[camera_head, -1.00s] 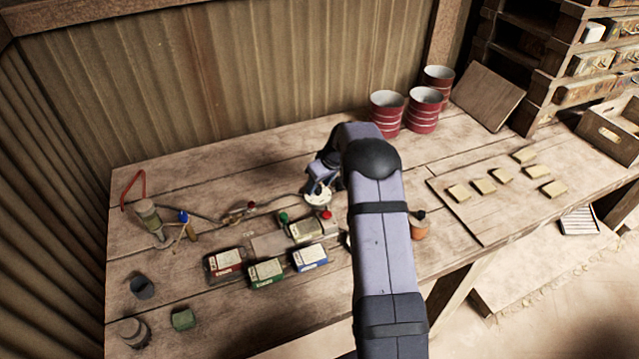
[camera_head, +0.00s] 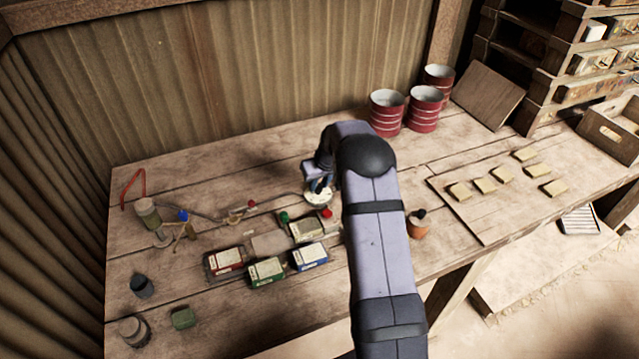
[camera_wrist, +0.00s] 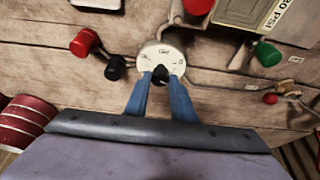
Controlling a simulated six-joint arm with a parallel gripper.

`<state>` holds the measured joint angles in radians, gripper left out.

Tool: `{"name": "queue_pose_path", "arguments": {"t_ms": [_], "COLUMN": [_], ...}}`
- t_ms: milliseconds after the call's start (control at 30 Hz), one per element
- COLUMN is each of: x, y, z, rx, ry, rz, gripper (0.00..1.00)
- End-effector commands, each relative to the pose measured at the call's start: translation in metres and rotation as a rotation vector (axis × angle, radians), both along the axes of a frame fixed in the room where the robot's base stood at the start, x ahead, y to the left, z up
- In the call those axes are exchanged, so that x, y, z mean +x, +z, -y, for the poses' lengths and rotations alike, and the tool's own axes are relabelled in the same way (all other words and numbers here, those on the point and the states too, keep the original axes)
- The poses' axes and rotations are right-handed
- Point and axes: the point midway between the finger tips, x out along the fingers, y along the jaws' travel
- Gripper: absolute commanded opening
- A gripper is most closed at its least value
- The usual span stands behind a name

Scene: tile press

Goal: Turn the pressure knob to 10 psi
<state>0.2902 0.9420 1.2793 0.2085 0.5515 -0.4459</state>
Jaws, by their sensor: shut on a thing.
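The pressure knob (camera_wrist: 160,76) is small and black, set in a white round dial (camera_wrist: 153,58) in the wrist view. In the head view the dial (camera_head: 318,196) shows as a pale disc on the table, partly hidden by my gripper. My gripper (camera_wrist: 163,84) has its blue fingers shut on the knob, one on each side. In the head view my gripper (camera_head: 319,184) points down over the dial. The dial's markings are too small to read, and the pointer's setting cannot be told.
A red knob (camera_head: 326,212) and a green knob (camera_head: 284,217) sit just in front of the dial, near several labelled boxes, one of them blue (camera_head: 310,257). Red cans (camera_head: 387,114) stand behind. An orange pot (camera_head: 417,226) stands right of my arm.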

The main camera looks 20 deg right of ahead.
Motion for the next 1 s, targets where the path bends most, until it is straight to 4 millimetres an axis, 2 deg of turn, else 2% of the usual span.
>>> {"name": "queue_pose_path", "arguments": {"t_ms": [400,967,1000], "x": [-0.0003,-0.0003,-0.0003], "y": [-0.0003,-0.0002,-0.0003], "z": [-0.002,-0.0022,-0.0021], "rx": [-0.001,0.001,0.001], "ry": [-0.22,-0.261,-0.261], "rz": [-0.002,-0.002,-0.002], "gripper": [0.0,0.0,0.32]}}
